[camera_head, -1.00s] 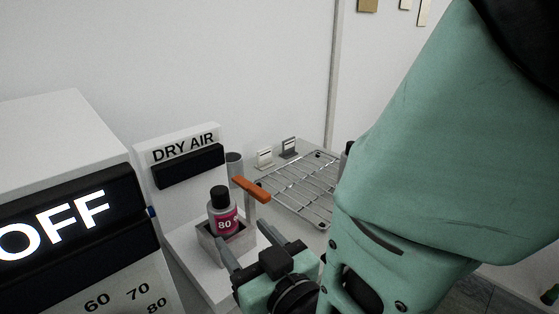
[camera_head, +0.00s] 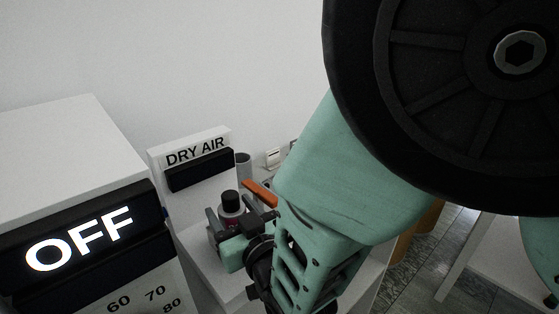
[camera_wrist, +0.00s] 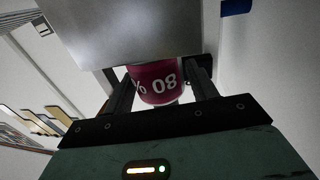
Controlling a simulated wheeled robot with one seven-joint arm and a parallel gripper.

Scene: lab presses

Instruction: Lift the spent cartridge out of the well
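The cartridge, a small bottle with a dark cap and a magenta label (camera_head: 231,207), stands upright in the well of the DRY AIR station. In the wrist view it shows upside down, with "80 %" on its label (camera_wrist: 160,84). The grey block (camera_wrist: 135,35) beyond it hides its lower end. My gripper (camera_head: 236,220) reaches in from the front, its fingers apart on either side of the bottle. In the wrist view my gripper's fingers (camera_wrist: 163,82) flank the label, with narrow gaps seeming to remain. The well is mostly hidden behind my gripper in the head view.
An orange handle (camera_head: 261,192) stands close right of the bottle, near my gripper. The DRY AIR panel (camera_head: 197,160) and a grey tube (camera_head: 243,165) rise behind. A large machine with an OFF display (camera_head: 80,240) stands at left. My arm blocks the right side.

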